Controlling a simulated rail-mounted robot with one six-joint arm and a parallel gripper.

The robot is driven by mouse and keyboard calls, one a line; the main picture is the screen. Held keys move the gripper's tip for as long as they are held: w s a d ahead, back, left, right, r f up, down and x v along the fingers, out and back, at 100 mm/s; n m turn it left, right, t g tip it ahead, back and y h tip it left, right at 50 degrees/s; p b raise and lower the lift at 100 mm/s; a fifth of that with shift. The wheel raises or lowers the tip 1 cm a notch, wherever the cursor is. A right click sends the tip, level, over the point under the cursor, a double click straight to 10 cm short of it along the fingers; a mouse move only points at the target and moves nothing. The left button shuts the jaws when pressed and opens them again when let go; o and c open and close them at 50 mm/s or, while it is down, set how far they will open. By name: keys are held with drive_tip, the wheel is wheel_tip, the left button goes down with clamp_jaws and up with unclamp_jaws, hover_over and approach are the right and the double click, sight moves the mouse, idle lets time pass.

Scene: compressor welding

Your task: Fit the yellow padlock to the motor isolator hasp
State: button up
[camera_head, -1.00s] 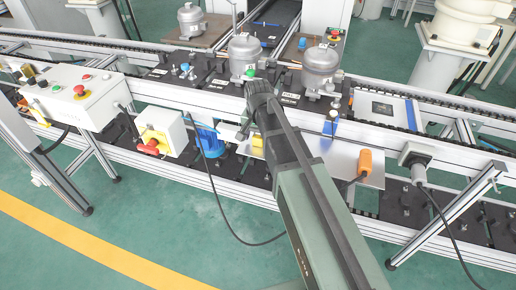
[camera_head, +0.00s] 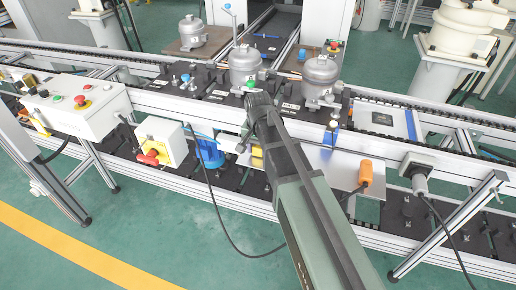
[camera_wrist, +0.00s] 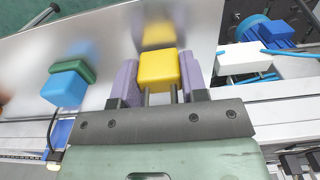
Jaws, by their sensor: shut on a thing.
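My gripper (camera_wrist: 157,80) is shut on the yellow padlock (camera_wrist: 158,70), its two purple fingers on either side of the body. The metal shackle legs show on the palm side of the padlock. In the head view the padlock (camera_head: 257,158) is a small yellow patch below my wrist, in front of a shiny metal plate. The isolator (camera_head: 160,141) is a pale box with a red and yellow rotary handle (camera_head: 150,157), left of my gripper and apart from it. I cannot make out the hasp hole.
A blue motor (camera_head: 208,148) stands between the isolator and my gripper; it also shows in the wrist view (camera_wrist: 266,30). A blue and green block (camera_wrist: 68,84) is left of the padlock. An orange device (camera_head: 366,172) stands right. Conveyor rails run behind.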

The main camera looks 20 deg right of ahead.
wheel_tip(320, 180, up, 20)
drive_tip(key=p, duration=1.9)
drive_tip(key=shift+f, duration=0.15)
